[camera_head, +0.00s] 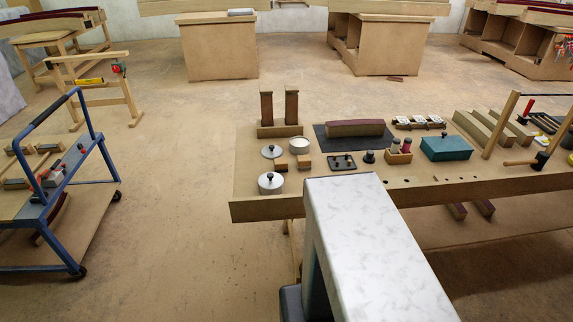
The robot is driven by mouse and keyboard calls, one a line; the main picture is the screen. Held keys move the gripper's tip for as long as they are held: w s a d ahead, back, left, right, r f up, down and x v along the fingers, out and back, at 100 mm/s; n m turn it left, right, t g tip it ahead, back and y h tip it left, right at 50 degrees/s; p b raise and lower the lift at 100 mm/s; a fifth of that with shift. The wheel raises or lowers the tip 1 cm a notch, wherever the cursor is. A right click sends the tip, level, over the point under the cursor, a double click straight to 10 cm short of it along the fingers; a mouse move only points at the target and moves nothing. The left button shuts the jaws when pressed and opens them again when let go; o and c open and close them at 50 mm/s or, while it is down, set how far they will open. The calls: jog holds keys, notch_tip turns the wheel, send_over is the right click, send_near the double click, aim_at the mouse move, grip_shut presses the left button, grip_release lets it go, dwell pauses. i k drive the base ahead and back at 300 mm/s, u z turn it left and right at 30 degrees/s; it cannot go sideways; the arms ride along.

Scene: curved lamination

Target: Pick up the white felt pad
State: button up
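I cannot pick out a white felt pad for certain. Small white pieces (417,121) lie in a wooden tray at the back of the workbench (262,207), too small to identify. A round white-topped pot (299,145) stands near the bench's left part. My gripper is not in view, so whether it is open or shut does not show.
Left on the bench are a knobbed tin (271,183), a loose lid (271,151) and two upright wooden posts (291,106). A curved block lies on a dark mat (326,143). A green box (446,147) stands right. A blue-framed cart (60,190) is left; open floor lies between.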

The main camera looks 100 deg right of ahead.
aim_at(303, 162)
jog(key=i, duration=1.15)
jog(key=u, duration=0.05)
jog(key=k, duration=0.2)
jog(key=z, duration=2.65)
jog(key=i, duration=0.2)
jog(key=z, duration=0.25)
